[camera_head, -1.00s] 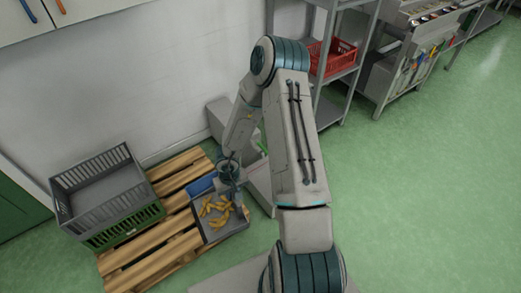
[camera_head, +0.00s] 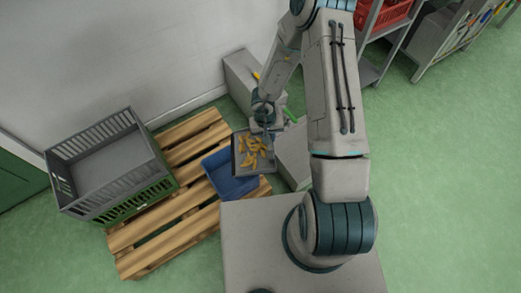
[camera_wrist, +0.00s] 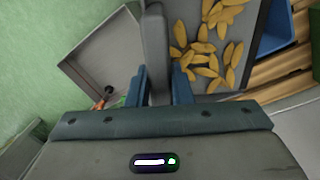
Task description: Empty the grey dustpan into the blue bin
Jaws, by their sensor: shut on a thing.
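The grey dustpan (camera_head: 238,161) holds several yellow, curved pieces (camera_head: 252,150). My gripper (camera_head: 268,124) is at its far right end in the head view. In the wrist view my gripper (camera_wrist: 161,92) is shut on the dustpan's grey handle (camera_wrist: 156,45), and the pan (camera_wrist: 252,14) with its pieces lies to the right. The blue bin (camera_head: 228,185) stands on the pallet. The dustpan overlaps the bin's upper right part in the head view and hides some of it. A blue wall of the bin (camera_wrist: 280,30) shows beyond the pan in the wrist view. The gap between them is unclear.
A grey and green slatted crate (camera_head: 112,170) stands on the wooden pallet (camera_head: 150,228), left of the bin. A grey box (camera_head: 293,158) is right of the bin. Another grey block (camera_head: 240,75) stands by the wall. Green floor (camera_head: 440,190) is clear at right.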

